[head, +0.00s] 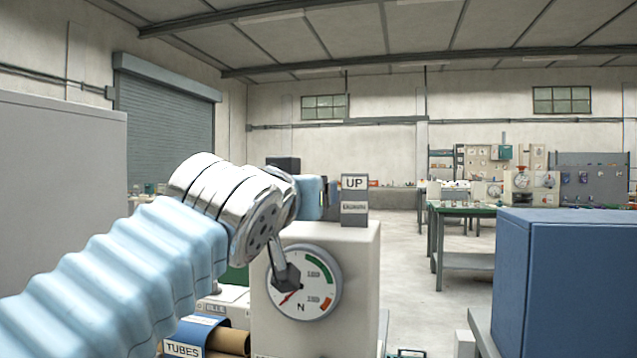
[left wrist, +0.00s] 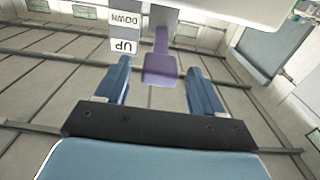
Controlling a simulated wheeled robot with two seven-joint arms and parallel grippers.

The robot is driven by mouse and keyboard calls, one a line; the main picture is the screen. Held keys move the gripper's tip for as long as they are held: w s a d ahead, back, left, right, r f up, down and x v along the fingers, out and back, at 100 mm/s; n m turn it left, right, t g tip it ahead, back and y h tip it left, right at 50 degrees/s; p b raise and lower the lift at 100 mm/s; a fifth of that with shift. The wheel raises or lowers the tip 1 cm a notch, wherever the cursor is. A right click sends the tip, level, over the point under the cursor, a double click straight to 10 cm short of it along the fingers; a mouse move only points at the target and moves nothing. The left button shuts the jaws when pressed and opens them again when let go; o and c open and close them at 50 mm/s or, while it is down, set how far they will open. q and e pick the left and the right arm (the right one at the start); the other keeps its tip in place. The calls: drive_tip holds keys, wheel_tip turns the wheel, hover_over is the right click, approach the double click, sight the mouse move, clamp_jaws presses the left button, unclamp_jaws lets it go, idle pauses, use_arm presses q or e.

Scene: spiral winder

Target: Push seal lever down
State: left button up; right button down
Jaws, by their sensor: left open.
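The seal lever shows in the left wrist view as a purple lever (left wrist: 159,68) with a wide, block-like end, reaching out from the pale machine body (left wrist: 215,12). My left gripper (left wrist: 159,66) is open, with one blue finger on each side of the lever's end and a visible gap to both. I cannot tell how deep the lever sits between the fingers. My right gripper is not seen.
The pale machine (head: 350,265) carries a round gauge (head: 318,270), with a grey hexagonal-ended rod in front. A TUBES bin (head: 183,348) is low in front. A blue cabinet (head: 565,285) stands at right. Open floor (head: 405,270) lies between, with a green-topped workbench (head: 465,213) behind.

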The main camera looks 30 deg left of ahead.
use_arm(q)
drive_tip(key=shift+x, duration=1.5)
